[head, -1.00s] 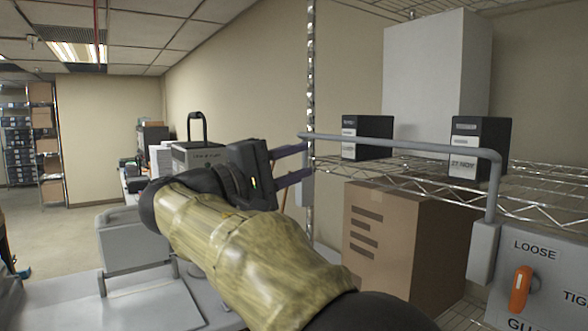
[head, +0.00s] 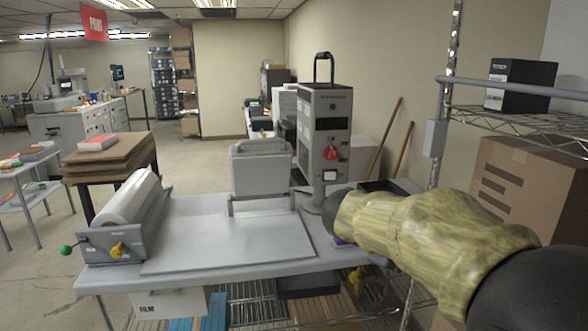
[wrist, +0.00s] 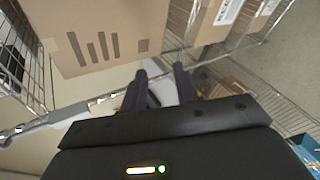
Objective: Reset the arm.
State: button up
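My arm reaches in from the lower right of the head view, its yellow-brown forearm covering part of the table's right end. My gripper is mostly hidden there behind my own arm, with only dark parts showing. In the wrist view my gripper (wrist: 160,78) shows two dark fingers standing apart with nothing held between them. A large cardboard box (wrist: 110,35) lies beyond the fingertips, apart from them as far as I can tell.
A grey bar (head: 510,88) runs along the wire shelf at right, above a cardboard box (head: 530,185). The grey table (head: 200,275) holds a film roll (head: 130,197) and a tall grey machine (head: 323,125) with a red knob. Open floor (head: 220,160) lies beyond.

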jog(key=s+a+f+m+y, duration=0.2)
jog(key=s+f+y, duration=0.1)
jog(key=f, duration=0.4)
jog(key=s+a+f+m+g+y, duration=0.1)
jog(key=s+a+f+m+y, duration=0.2)
jog(key=s+f, duration=0.3)
jog(key=s+a+f+m+g+y, duration=0.1)
jog(key=s+a+f+m+y, duration=0.1)
jog(key=f, duration=0.8)
jog(key=shift+s+a+f+m+y, duration=0.25)
jog(key=shift+s+a+y, duration=0.4)
jog(key=shift+s+y, duration=0.55)
